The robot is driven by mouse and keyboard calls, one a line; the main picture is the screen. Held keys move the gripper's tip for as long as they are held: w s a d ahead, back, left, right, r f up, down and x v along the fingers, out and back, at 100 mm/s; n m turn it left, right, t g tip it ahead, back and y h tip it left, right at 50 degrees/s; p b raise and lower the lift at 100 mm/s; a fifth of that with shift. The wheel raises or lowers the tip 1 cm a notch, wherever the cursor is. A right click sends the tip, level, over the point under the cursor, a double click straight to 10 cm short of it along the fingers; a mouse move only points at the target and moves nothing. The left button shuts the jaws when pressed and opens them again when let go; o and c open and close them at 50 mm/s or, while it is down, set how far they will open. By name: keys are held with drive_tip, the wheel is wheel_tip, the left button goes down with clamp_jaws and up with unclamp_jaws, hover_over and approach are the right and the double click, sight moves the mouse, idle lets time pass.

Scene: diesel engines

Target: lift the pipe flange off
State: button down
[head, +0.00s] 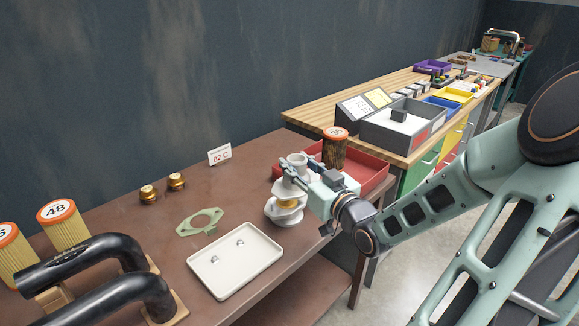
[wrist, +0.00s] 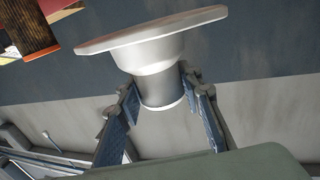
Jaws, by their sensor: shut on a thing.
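My gripper (head: 297,171) is shut on the neck of the pipe flange (head: 297,159), a pale grey piece with a short round pipe. The wrist view shows the gripper's pads (wrist: 158,100) on both sides of the neck and the flange's wide disc (wrist: 150,32) beyond it. Directly below in the head view is a whitish housing (head: 285,215) with a yellow ring at its top. The fingers partly hide the flange in the head view, and I cannot tell there whether it touches the housing. No housing shows against the disc in the wrist view.
A white tray (head: 235,284) with two small metal pieces and a green gasket (head: 199,222) lie left of the housing. A red tray (head: 374,171) and a dark rusty filter (head: 334,150) are close behind the gripper. Black pipes (head: 85,262) stand at the front left.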

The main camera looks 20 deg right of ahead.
sight(303, 163)
drive_tip(key=s, duration=0.1)
drive_tip(key=s+r, duration=0.1)
drive_tip(key=s, duration=0.2)
drive_tip(key=shift+d+r, duration=0.25)
drive_tip(key=shift+s+a+r+b, duration=0.1)
drive_tip(key=shift+s+r+b, duration=0.2)
drive_tip(key=shift+s+b, duration=0.7)
drive_tip(key=shift+s+r+b, duration=0.3)
drive_tip(key=shift+s+b, duration=0.05)
drive_tip(key=shift+b, duration=1.1)
drive_tip(key=shift+s+a+r+b, duration=0.1)
drive_tip(key=shift+s+r+b, duration=0.2)
drive_tip(key=shift+s+b, duration=0.7)
drive_tip(key=shift+w+r, duration=0.1)
drive_tip(key=shift+w, duration=0.2)
wheel_tip(303, 163, up, 6)
drive_tip(key=p, duration=0.6)
